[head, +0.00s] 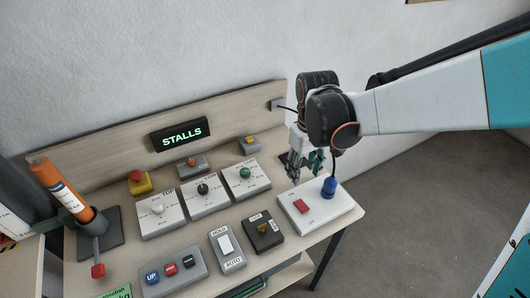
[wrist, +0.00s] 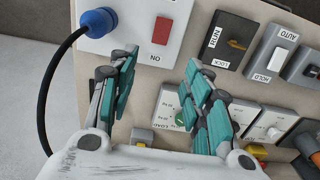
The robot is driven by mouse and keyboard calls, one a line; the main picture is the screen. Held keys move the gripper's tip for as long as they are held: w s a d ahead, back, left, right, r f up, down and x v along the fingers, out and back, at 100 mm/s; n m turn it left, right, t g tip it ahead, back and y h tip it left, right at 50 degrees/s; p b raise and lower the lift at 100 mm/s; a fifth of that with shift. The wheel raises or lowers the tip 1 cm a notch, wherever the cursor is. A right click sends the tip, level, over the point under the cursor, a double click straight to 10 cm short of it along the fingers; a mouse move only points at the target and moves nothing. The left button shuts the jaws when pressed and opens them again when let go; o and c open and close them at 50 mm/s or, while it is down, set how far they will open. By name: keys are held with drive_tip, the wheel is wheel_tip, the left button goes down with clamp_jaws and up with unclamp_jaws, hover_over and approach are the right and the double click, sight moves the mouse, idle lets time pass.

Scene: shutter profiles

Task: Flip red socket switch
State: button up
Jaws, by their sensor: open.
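The red socket switch (head: 301,206) is a red rocker on a white box (head: 328,218) at the right end of the bench. A blue plug (head: 329,186) with a dark cable stands in the same box. In the wrist view the red switch (wrist: 162,31) is at top centre, beyond the fingertips, with the blue plug (wrist: 97,22) to its left. My gripper (head: 306,170) is above and behind the box, apart from the switch. In the wrist view its teal-padded fingers (wrist: 158,72) are spread wide with nothing between them.
A dark key switch box (head: 263,232) and a HOLD/AUTO switch (head: 226,245) stand left of the socket box. White dial boxes (head: 203,198) and an emergency button (head: 138,182) are further left. The bench's raised back board (head: 110,154) runs along the wall.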

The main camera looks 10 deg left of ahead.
sight(299, 202)
wheel_tip(299, 202, down, 14)
drive_tip(key=b, duration=0.9)
drive_tip(key=shift+r, duration=0.25)
drive_tip(key=c, duration=1.1)
